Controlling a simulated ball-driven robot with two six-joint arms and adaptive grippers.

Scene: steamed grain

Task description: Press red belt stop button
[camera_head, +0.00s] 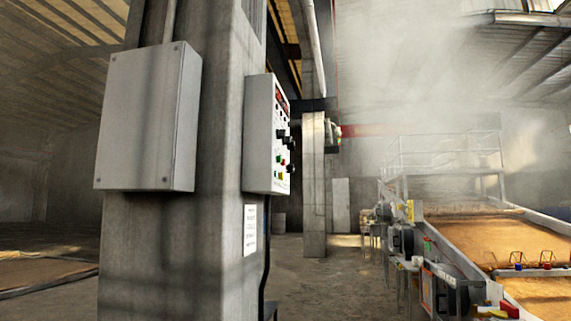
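A control panel (260,135) is fixed to the right side of a concrete pillar, seen at a steep angle. Its face carries dark knobs and small red and green buttons (281,165). A red item (509,309) sits by the near end of the conveyor bed (505,240) at lower right. I cannot tell which of these red parts is the belt stop button. No gripper shows in this view.
The concrete pillar (221,240) with a grey box (148,118) stands close at left. Machine units (402,240) line the conveyor's left side. Steam hangs at upper right. Open concrete floor (335,285) lies between pillar and conveyor.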

